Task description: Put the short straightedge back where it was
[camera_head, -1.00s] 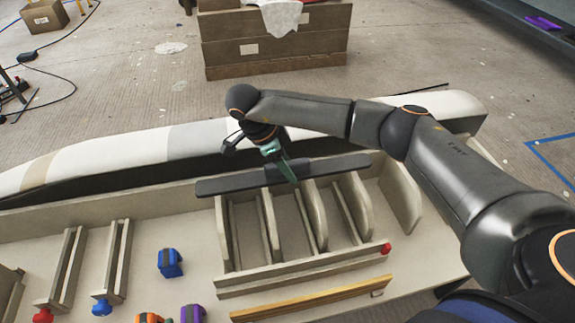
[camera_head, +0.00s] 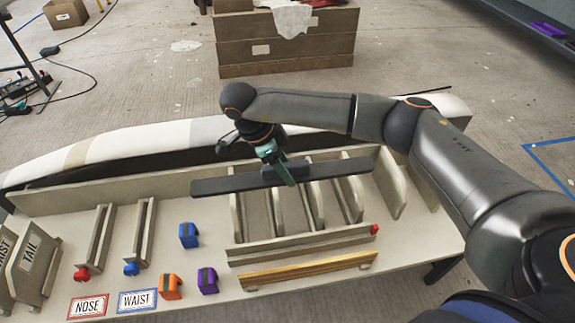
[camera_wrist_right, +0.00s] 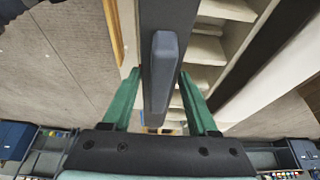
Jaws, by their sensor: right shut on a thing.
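The short straightedge (camera_head: 225,186) is a long dark grey bar with a raised grip along its middle. It lies crosswise over the back part of the slotted wooden rack (camera_head: 300,254). My right gripper (camera_head: 284,174) is shut on its grip from above. In the right wrist view the straightedge (camera_wrist_right: 166,14) runs between the two green fingers, with the rack's slots beyond it. I cannot tell whether the bar touches the rack's dividers or hangs just above them. My left gripper is not in view.
A yellow wooden strip (camera_head: 307,270) lies along the rack's front. Blue (camera_head: 188,235), orange (camera_head: 171,287) and purple (camera_head: 207,281) blocks stand left of it. A long white mould (camera_head: 120,145) lies behind.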

